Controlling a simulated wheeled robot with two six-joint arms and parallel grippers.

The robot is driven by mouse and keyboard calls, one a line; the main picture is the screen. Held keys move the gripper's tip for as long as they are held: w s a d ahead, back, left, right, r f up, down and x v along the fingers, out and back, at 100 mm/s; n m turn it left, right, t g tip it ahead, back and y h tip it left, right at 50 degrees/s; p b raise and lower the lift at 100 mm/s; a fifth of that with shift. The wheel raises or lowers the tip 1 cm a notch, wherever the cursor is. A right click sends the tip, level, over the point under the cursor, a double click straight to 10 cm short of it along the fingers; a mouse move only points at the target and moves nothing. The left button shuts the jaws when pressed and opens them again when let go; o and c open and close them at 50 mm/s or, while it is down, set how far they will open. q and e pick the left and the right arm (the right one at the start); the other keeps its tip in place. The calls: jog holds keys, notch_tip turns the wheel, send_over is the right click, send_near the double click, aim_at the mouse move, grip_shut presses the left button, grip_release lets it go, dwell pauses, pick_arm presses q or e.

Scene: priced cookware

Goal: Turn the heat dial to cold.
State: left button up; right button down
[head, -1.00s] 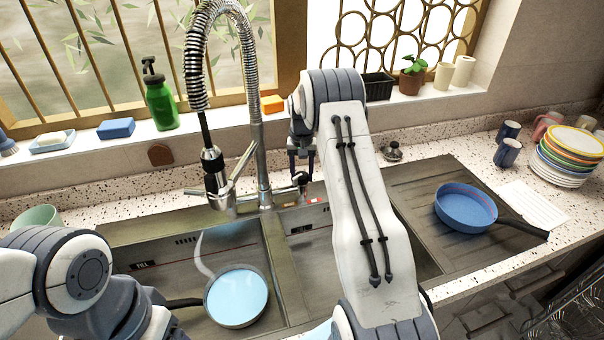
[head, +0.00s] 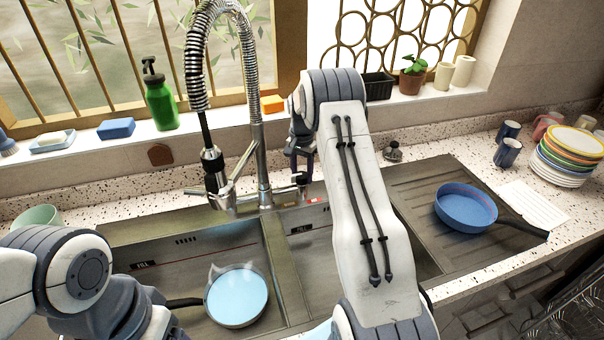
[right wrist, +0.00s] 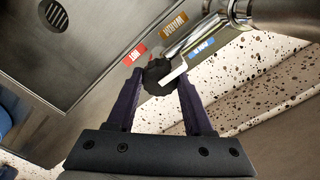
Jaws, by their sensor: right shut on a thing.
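The heat dial (right wrist: 157,76) is a dark knob with a pale pointer beside the faucet base, in the right wrist view. Around it are a red HOT label (right wrist: 134,54), a brown WARM label (right wrist: 173,26) and a blue label (right wrist: 201,48), probably COLD. The pointer's exact setting is hard to read. My right gripper (head: 302,180) reaches down at the sink's back ledge. Its dark fingers close on the dial from both sides, hiding part of it. My left arm is at the lower left of the head view, its gripper out of view.
The faucet (head: 262,165) stands just left of my right gripper. A pan with light blue contents (head: 237,297) is in the left basin. A blue pan (head: 465,208) rests on the drainboard. A dark-topped stopper (head: 393,152) lies behind the sink.

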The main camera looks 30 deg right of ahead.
aim_at(302, 174)
jog(key=shift+r, duration=0.1)
jog(key=shift+c, duration=1.4)
grip_release()
notch_tip(302, 174, up, 9)
jog(key=shift+r+b, duration=0.1)
jog(key=shift+b, duration=0.95)
jog(key=shift+r, duration=0.65)
